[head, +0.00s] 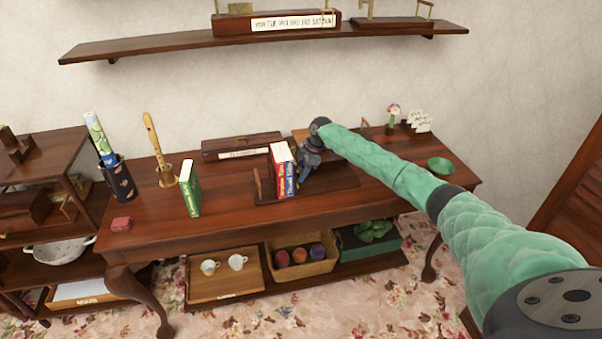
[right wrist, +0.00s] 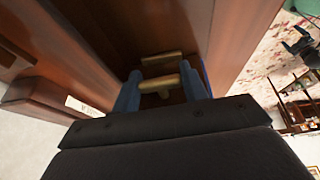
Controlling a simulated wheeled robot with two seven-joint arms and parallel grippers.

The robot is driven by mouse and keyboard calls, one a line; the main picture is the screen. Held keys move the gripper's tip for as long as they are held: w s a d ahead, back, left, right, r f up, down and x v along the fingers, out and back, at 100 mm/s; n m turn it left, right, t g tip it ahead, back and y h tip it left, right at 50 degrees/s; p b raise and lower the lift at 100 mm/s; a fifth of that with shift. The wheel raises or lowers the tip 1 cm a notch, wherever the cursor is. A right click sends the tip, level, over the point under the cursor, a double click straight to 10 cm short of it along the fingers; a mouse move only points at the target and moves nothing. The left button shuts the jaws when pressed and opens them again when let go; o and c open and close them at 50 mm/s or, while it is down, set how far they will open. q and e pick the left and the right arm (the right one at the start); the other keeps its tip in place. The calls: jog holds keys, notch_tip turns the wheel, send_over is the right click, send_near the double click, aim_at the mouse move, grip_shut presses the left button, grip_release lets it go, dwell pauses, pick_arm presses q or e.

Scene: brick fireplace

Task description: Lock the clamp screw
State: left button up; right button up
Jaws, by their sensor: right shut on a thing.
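My right gripper (head: 308,160) is over the dark wooden stand (head: 335,184) on the table, just right of the upright books. In the right wrist view its blue fingers (right wrist: 161,90) are shut on a brass T-shaped handle (right wrist: 158,82), which I take to be the clamp screw. The handle's crossbar spans between the fingers. A second brass bar (right wrist: 162,58) shows just beyond it. In the head view the gripper and books hide the handle. How tight the screw is cannot be seen.
Red and blue books (head: 283,170) stand close left of the gripper. A long wooden box (head: 241,145) with a label lies behind. A green book (head: 190,188), a recorder on a stand (head: 156,148) and a green bowl (head: 440,165) are farther off. A wall shelf (head: 170,43) hangs above.

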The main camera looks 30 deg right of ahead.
pick_arm(q)
jog(key=shift+w+r, duration=0.45)
pick_arm(e)
jog(key=shift+g, duration=0.3)
pick_arm(q)
jog(key=shift+a, duration=0.15)
pick_arm(e)
jog(key=o, duration=1)
pick_arm(q)
jog(key=shift+s+a+f, duration=0.1)
jog(key=shift+s+f, duration=0.1)
pick_arm(e)
jog(key=shift+r, duration=0.15)
pick_arm(q)
notch_tip(320, 180, up, 8)
jog(key=w+d+b, duration=0.2)
jog(key=b, duration=0.1)
jog(key=shift+r, duration=0.2)
pick_arm(e)
jog(key=shift+v, duration=3.7)
